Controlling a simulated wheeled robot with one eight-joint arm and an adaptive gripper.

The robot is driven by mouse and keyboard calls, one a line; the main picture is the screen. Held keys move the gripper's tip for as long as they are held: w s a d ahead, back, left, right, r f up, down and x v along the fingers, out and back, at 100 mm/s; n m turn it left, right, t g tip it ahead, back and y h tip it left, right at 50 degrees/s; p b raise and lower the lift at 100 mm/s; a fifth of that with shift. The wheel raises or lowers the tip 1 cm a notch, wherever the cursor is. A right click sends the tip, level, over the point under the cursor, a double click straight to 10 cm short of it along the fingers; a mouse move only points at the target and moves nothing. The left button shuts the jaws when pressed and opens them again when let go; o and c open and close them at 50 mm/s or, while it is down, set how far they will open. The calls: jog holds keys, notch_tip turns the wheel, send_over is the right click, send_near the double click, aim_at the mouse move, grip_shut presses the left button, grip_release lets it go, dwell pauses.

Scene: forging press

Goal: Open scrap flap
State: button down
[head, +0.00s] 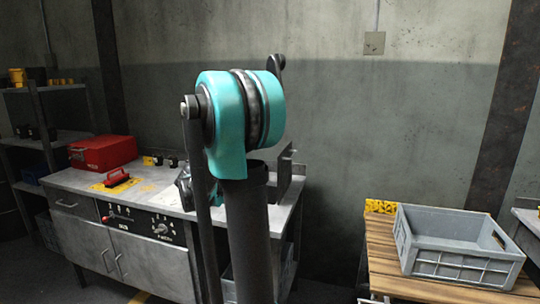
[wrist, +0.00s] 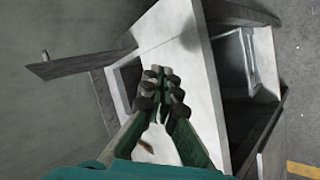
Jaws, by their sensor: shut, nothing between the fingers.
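A dark flat plate (wrist: 82,66) with a small peg at its outer end shows in the wrist view, left of the pale bench top. It looks like the scrap flap, but I cannot tell for certain. A dark opening (wrist: 131,76) lies beside its inner end. In the head view a dark grey panel (head: 286,184), perhaps the same part, stands at the bench's right end, partly hidden by my arm. My gripper (wrist: 160,76) is shut and empty in the wrist view, in front of the pale top and right of the plate, with no clear contact.
The bench (head: 150,250) carries a red toolbox (head: 103,152) and a red-handled item (head: 118,178). A grey bin (wrist: 238,62) sits in the open space under the bench. A grey crate (head: 455,247) stands on a wooden table (head: 382,262) at right. Floor between them looks clear.

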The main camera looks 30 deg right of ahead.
jog(key=w+d+r+m+g+h, duration=0.1)
jog(key=w+d+r+g+h, duration=0.1)
jog(key=w+d+r+h, duration=0.35)
jog(key=w+d+r+g+h, duration=0.1)
jog(key=w+d+r+h, duration=0.2)
jog(key=w+r, duration=0.55)
jog(key=s+d+f, duration=0.1)
jog(key=s+d, duration=0.1)
jog(key=d, duration=1)
jog(key=shift+s+d+f, duration=0.2)
jog(key=shift+d+f, duration=0.05)
jog(key=shift+d, duration=0.05)
jog(key=shift+s+d, duration=0.1)
jog(key=s+d+m+y, duration=0.2)
jog(key=s+d, duration=0.2)
jog(key=shift+s, duration=0.4)
jog(key=shift+r, duration=0.1)
